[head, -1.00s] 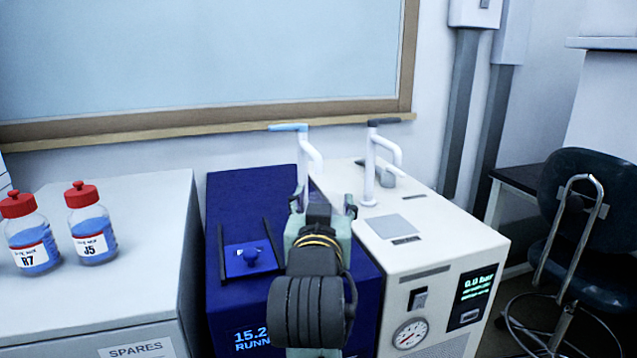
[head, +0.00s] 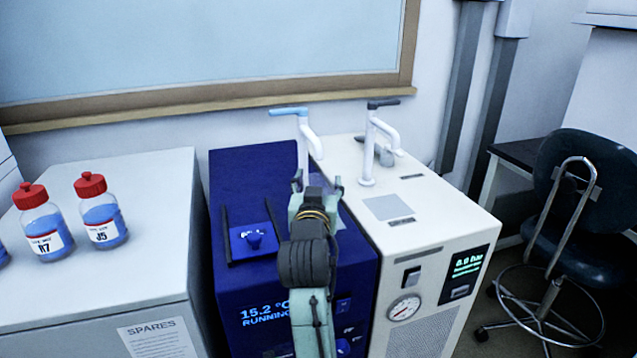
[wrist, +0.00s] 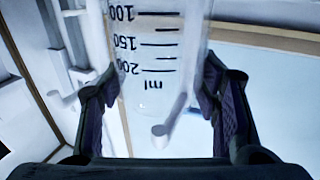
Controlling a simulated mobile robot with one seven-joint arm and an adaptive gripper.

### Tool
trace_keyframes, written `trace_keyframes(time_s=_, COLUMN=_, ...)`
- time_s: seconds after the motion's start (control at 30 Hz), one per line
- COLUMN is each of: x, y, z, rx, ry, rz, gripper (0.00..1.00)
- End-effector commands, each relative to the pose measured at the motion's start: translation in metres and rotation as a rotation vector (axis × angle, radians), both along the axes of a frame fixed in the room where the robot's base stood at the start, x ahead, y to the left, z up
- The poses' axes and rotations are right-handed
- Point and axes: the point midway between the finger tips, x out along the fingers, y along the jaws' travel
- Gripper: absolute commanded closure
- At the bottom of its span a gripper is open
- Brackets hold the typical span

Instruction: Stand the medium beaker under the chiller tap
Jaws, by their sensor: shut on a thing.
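The chiller (head: 237,185) is the dark blue box with a "15.2 °C RUNNING" display. Its tap (head: 303,128) is a white post and spout with a blue lever, at the back right of its top. My gripper (head: 318,183) is over the right part of the chiller, in front of the tap. In the wrist view my gripper (wrist: 160,105) is shut on a clear beaker (wrist: 150,65) with black marks for 100, 150 and 200 ml. A white spout (wrist: 172,122) shows behind or through the glass. In the head view my gripper mostly hides the beaker.
A white unit (head: 425,215) with a gauge and a dark-levered tap (head: 370,145) stands to the right. Red-capped bottles (head: 103,215) stand on the grey cabinet (head: 150,180) at left. A chair (head: 575,210) is far right.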

Motion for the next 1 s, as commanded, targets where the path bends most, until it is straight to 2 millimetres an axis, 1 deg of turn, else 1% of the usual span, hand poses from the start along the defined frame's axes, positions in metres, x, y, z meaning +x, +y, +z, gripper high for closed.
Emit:
trace_keyframes(time_s=0.23, x=-0.0004, y=-0.0002, z=-0.0005, rx=0.0, ry=-0.002, rz=0.0, gripper=0.88)
trace_keyframes(time_s=0.4, x=-0.0004, y=-0.0001, z=-0.0058, rx=0.0, ry=-0.002, rz=0.0, gripper=0.88)
trace_keyframes(time_s=0.43, x=-0.0004, y=-0.0001, z=-0.0052, rx=0.0, ry=-0.002, rz=0.0, gripper=0.42)
trace_keyframes(time_s=0.7, x=-0.0003, y=-0.0002, z=-0.0047, rx=0.0, ry=-0.001, rz=0.0, gripper=0.24)
trace_keyframes(time_s=1.0, x=-0.0004, y=-0.0003, z=-0.0043, rx=0.0, ry=-0.001, rz=-0.001, gripper=0.23)
